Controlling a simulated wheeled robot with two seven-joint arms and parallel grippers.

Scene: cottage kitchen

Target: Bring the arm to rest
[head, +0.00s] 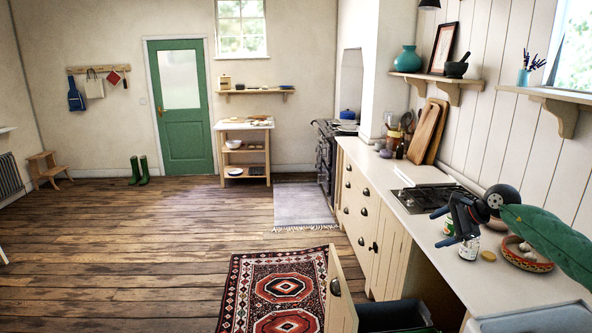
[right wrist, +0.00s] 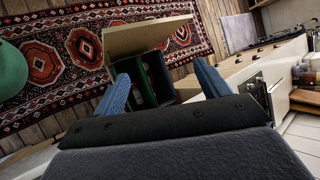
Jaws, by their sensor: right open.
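My right gripper (head: 442,228) is at the right of the head view, over the worktop (head: 420,222) near its front edge. Its blue fingers are apart, and nothing shows between them. In the right wrist view the open gripper (right wrist: 163,78) points down past the counter, with a dark bin (right wrist: 150,75) and the rug (right wrist: 80,50) well beyond the fingers. A jar with a white and red label (head: 468,249) stands close to the gripper in the head view; I cannot tell the gap. My left gripper is not in view.
A cupboard door (head: 341,298) stands open into the room, beside the dark bin (head: 392,314). A gold lid (head: 488,256), a patterned bowl (head: 527,264) and a hob (head: 424,200) are on the worktop. Shelves (head: 560,98) jut from the right wall.

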